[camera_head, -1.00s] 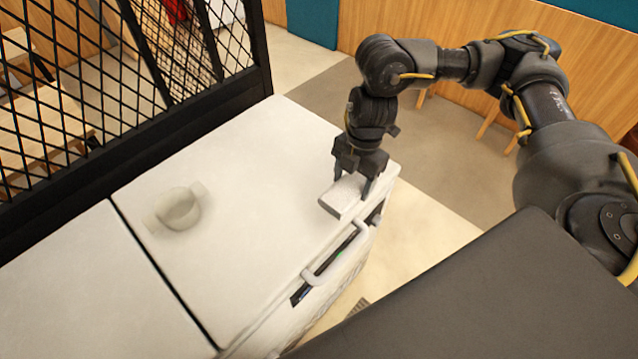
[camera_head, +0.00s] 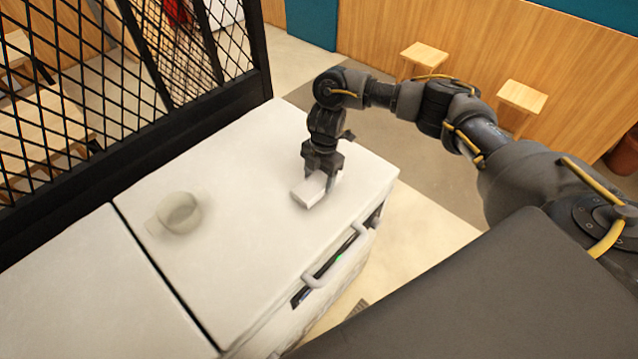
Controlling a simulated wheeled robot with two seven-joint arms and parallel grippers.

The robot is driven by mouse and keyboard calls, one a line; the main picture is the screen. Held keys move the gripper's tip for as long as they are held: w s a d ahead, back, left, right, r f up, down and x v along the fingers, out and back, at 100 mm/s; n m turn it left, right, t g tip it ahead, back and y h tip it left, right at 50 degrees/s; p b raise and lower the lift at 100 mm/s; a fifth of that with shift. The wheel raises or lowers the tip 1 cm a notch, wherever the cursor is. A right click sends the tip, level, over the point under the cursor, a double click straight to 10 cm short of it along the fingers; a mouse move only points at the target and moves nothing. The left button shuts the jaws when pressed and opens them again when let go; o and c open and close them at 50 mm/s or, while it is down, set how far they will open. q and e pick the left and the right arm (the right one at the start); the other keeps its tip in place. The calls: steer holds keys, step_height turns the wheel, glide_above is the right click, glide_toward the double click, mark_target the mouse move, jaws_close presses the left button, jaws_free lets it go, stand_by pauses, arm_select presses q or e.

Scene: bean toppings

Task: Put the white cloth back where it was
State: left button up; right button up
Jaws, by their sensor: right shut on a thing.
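The white cloth (camera_head: 309,190) is a small folded block at the right part of the white cabinet top (camera_head: 262,250). My right gripper (camera_head: 320,180) points down from above and is shut on the cloth, with its fingers at the cloth's far end. I cannot tell whether the cloth touches the top or hangs just above it. My left gripper is not in view.
A pale pot with handles (camera_head: 179,212) stands to the left on the same top. A black mesh partition (camera_head: 150,90) runs along the back left edge. A white handle bar (camera_head: 337,257) sticks out at the front edge. The top between pot and cloth is clear.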

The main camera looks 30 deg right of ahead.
mark_target(320, 178)
steer(key=shift+f, duration=1.4)
steer(key=shift+f, duration=0.15)
steer(key=o, duration=1)
steer(key=shift+c, duration=0.2)
steer(key=shift+r, duration=0.35)
steer(key=r, duration=0.3)
steer(key=d+r, duration=0.1)
steer(key=r, duration=0.7)
steer(key=shift+w+d+r, duration=0.2)
steer(key=shift+d+r, duration=0.05)
steer(key=shift+d, duration=0.1)
steer(key=shift+f, duration=0.1)
